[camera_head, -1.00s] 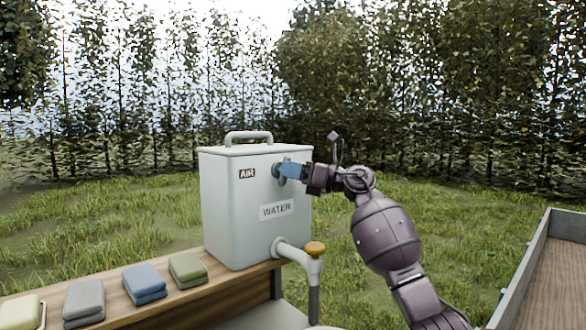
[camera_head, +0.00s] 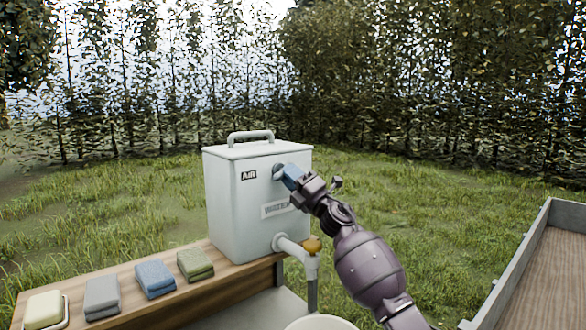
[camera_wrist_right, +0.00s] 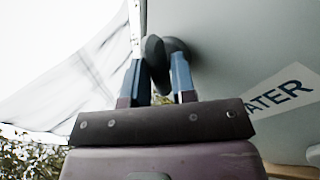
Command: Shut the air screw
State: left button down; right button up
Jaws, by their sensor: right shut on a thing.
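The air screw (camera_wrist_right: 158,58) shows in the right wrist view as a dark grey knob on the tank wall. My right gripper (camera_head: 287,174) is at the tank's right face, its blue fingers shut on the screw. In the wrist view the fingers (camera_wrist_right: 156,80) stand on either side of the knob. In the head view the fingers mostly hide the screw. My left gripper is not in view.
Folded cloths (camera_head: 155,278) and a soap dish (camera_head: 45,310) lie on the bench (camera_head: 130,300). A wooden-floored trailer (camera_head: 535,270) stands at right.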

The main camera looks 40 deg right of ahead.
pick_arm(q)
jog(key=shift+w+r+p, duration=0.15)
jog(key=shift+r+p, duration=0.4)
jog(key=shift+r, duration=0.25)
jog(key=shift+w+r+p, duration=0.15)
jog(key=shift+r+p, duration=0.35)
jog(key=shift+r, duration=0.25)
pick_arm(e)
jog(key=shift+a+r+m+t+h, duration=0.1)
jog(key=shift+m+t+h, duration=0.3)
jog(key=shift+m+h, duration=1.1)
jog(key=shift+a+r+m+t+h, duration=0.1)
jog(key=shift+m+t+h, duration=0.3)
jog(key=shift+m+h, duration=1.05)
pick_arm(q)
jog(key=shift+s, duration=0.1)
pick_arm(e)
jog(key=shift+m+y, duration=0.35)
jog(key=shift+m, duration=0.5)
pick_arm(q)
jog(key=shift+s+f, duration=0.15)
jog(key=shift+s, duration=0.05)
pick_arm(e)
jog(key=o, duration=0.9)
jog(key=shift+c, duration=0.2)
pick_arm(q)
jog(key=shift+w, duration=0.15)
pick_arm(e)
jog(key=shift+f, duration=0.15)
